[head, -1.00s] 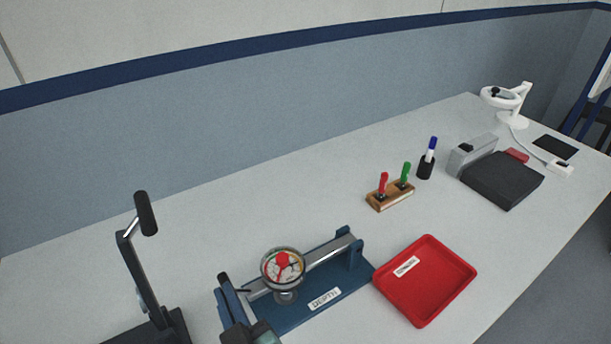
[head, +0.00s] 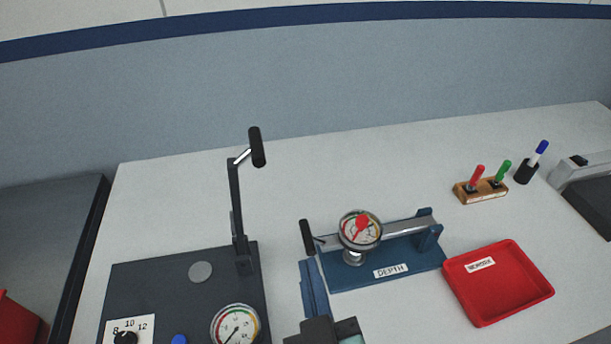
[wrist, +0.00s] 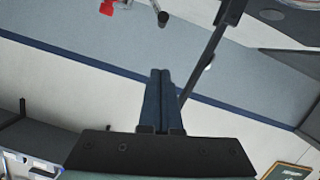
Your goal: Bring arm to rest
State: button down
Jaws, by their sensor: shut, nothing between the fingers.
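My gripper (head: 309,264) is at the bottom middle of the head view, its two blue fingers pointing up. In the wrist view the fingers (wrist: 161,73) lie side by side, shut, with nothing between them. In the head view they overlap the left end of the blue depth fixture (head: 416,263); I cannot tell the distance between them. The fixture carries a round dial (head: 360,230) with a red pointer, and a black handle stands at its left end.
A dark base plate (head: 158,273) with an upright lever (head: 236,205), a dial (head: 235,327) and a numbered knob is at left. A red rework tray (head: 505,291), a wooden pen block (head: 480,195) and a marker cup (head: 525,172) are at right. The rear bench middle is clear.

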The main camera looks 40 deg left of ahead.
jog(key=shift+s+d+r, duration=0.1)
jog(key=shift+s+d, duration=0.15)
jog(key=shift+d, duration=0.05)
dwell(0.4)
